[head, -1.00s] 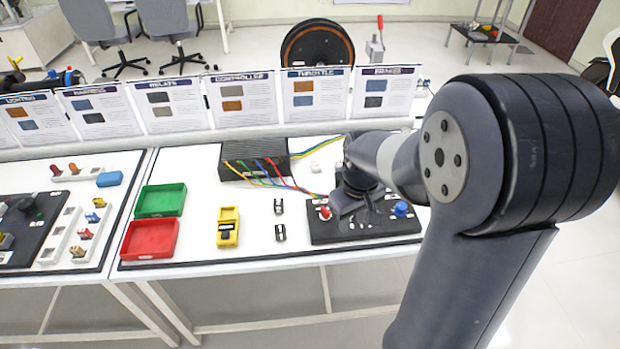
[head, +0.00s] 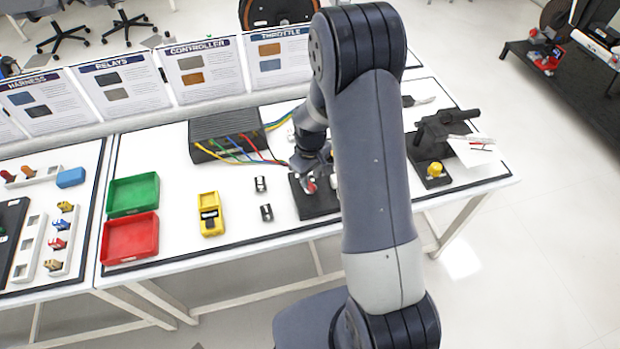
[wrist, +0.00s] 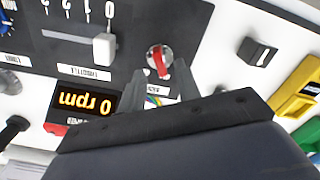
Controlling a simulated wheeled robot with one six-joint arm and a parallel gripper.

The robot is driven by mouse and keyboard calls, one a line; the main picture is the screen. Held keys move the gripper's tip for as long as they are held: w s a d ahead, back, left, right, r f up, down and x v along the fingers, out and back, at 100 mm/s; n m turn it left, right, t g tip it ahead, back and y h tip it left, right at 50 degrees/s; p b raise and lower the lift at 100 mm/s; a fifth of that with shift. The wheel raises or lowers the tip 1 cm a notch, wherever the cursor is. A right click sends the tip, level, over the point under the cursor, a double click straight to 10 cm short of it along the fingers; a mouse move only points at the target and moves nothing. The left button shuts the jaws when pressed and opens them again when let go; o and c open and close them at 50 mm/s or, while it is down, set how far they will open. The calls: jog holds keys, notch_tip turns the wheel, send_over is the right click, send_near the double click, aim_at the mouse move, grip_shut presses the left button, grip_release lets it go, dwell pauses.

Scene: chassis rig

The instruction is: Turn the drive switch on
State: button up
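A dark control panel (head: 318,203) lies on the white table, mostly behind my arm in the head view. In the wrist view it shows a round switch with a red handle (wrist: 159,60), a white throttle slider (wrist: 104,49) at 0, and a display (wrist: 84,103) reading 0 rpm. The label by the red-handled switch is partly hidden, so I cannot read whether it says drive. My gripper (wrist: 160,70) is open, its two dark fingertips either side of the red handle. I cannot tell whether they touch it. The red handle (head: 310,187) also shows in the head view.
Small black parts (head: 261,184) and a yellow meter (head: 211,214) lie left of the panel. A black box (head: 225,135) with coloured wires stands behind. Green (head: 133,194) and red (head: 130,238) trays are further left. A black lever unit (head: 437,150) stands at right.

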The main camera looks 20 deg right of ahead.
aim_at(310, 186)
jog(key=shift+f, duration=1.35)
grip_shut()
